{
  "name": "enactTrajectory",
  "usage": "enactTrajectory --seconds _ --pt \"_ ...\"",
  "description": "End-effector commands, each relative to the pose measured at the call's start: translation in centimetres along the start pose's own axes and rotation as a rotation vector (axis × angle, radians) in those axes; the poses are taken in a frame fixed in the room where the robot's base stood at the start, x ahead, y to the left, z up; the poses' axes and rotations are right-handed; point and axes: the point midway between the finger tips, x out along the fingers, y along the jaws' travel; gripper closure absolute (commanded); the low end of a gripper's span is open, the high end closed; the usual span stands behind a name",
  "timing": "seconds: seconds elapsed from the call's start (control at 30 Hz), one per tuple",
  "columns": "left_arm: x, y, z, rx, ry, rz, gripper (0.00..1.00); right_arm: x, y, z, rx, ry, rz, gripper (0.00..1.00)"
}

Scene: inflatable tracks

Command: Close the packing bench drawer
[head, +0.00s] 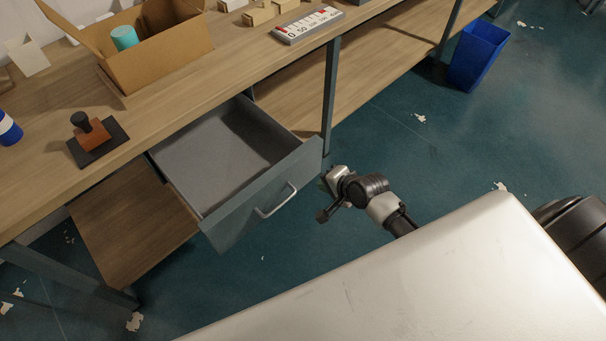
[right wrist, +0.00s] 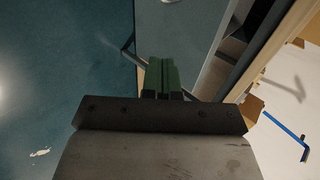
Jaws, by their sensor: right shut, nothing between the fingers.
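The packing bench drawer (head: 232,160) is pulled well out from under the bench top and looks empty, with a grey inside. Its blue-grey front (head: 262,203) carries a metal bar handle (head: 276,200). My right gripper (head: 329,180) is just beyond the right end of the drawer front, to the right of the handle. In the right wrist view its green fingers (right wrist: 161,72) are together and empty, with the drawer front (right wrist: 178,38) close ahead. I cannot tell whether they touch it. My left gripper is not in view.
The wooden bench (head: 180,85) holds an open cardboard box (head: 160,60) with a teal cylinder, a stamp on a pad (head: 92,135) and a label strip (head: 307,24). A bench leg (head: 331,95) stands right of the drawer. A blue bin (head: 477,55) stands farther back. The floor is mostly clear.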

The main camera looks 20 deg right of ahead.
Motion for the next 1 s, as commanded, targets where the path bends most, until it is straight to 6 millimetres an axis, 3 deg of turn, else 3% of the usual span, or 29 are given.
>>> enactTrajectory --seconds 0.2,0.4,0.6,1.0 --pt "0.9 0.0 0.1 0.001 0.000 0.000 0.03 4.8 0.1 0.0 0.000 0.000 -0.001 1.00" --pt "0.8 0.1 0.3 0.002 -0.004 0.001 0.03 7.3 -1.6 0.0 -0.002 0.001 -0.003 1.00" --pt "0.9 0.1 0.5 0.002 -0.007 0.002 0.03 8.5 -2.6 0.0 -0.003 0.001 -0.001 1.00" --pt "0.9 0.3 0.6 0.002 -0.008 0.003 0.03 8.7 -2.7 0.0 -0.002 0.001 0.000 1.00"
